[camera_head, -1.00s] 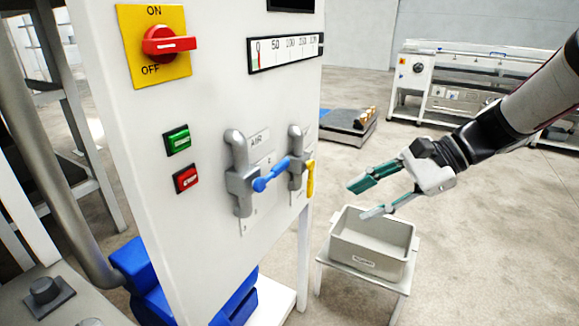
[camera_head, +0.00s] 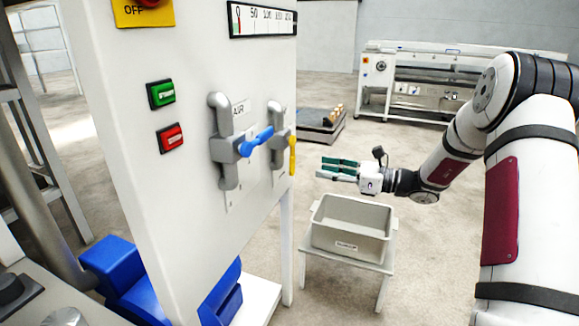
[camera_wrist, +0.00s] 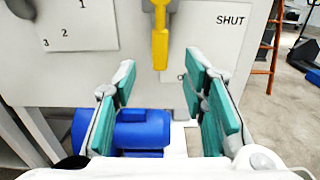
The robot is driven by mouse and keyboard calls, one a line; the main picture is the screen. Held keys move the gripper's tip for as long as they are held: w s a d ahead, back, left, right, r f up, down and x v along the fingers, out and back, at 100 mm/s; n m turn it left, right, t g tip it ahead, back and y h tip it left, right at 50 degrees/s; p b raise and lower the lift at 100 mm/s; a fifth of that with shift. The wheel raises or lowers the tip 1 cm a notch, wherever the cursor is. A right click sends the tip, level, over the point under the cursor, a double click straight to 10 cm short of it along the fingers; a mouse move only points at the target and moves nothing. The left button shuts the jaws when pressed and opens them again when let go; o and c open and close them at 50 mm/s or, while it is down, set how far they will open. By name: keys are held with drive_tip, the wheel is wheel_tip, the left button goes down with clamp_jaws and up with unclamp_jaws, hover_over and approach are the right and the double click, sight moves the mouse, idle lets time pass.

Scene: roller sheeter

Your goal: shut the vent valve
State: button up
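The panel (camera_head: 140,110) holds two valves. The farther one has a yellow lever (camera_head: 293,155) on a grey body (camera_head: 276,135); I take it as the vent valve, though its name is not readable. In the wrist view the yellow lever (camera_wrist: 160,45) hangs straight down, with the word SHUT (camera_wrist: 230,20) to its right. The nearer valve, marked AIR, has a blue lever (camera_head: 257,140) pointing out to the right. My gripper (camera_head: 322,168) is open and empty, apart from the yellow lever and facing it. In the wrist view the lever is ahead, above and between my fingertips (camera_wrist: 160,75).
A grey bin (camera_head: 350,228) on a small white stand is below my gripper. Green (camera_head: 161,93) and red (camera_head: 170,137) buttons are on the panel's left. A blue motor (camera_wrist: 140,130) is low behind the fingers.

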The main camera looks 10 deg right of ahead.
sight(295, 163)
drive_tip(key=b+x, duration=0.1)
drive_tip(key=x, duration=0.9)
drive_tip(key=shift+w+a+b, duration=0.1)
drive_tip(key=shift+a+b, duration=0.05)
drive_tip(key=shift+b, duration=0.15)
drive_tip(key=shift+c, duration=0.5)
clamp_jaws()
